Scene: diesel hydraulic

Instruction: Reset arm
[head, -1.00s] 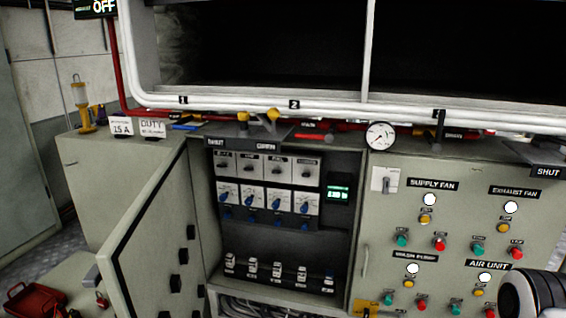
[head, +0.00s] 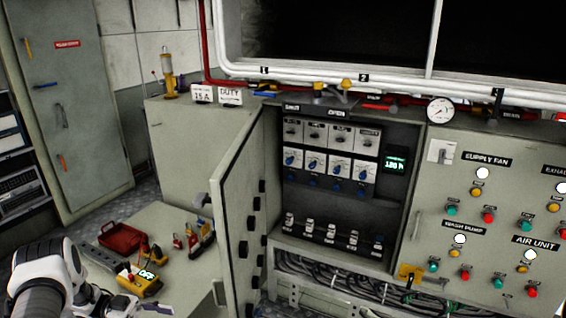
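One of my white and black arms (head: 45,275) shows at the lower left of the head view, coming in from the left. Its gripper fingers are not clearly visible, partly cut off by the bottom edge. My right arm and gripper are not in view. The open electrical cabinet (head: 335,190) stands in the middle, with rows of switches, blue knobs and a lit green display (head: 396,163). Its door (head: 238,220) is swung open to the left.
A low bench (head: 180,265) at the lower left holds a red tray (head: 121,238), a yellow device (head: 139,282) reading OFF and several small items. A control panel (head: 490,220) with buttons and a pressure gauge (head: 440,110) are on the right. A tall locker (head: 75,110) stands at the far left.

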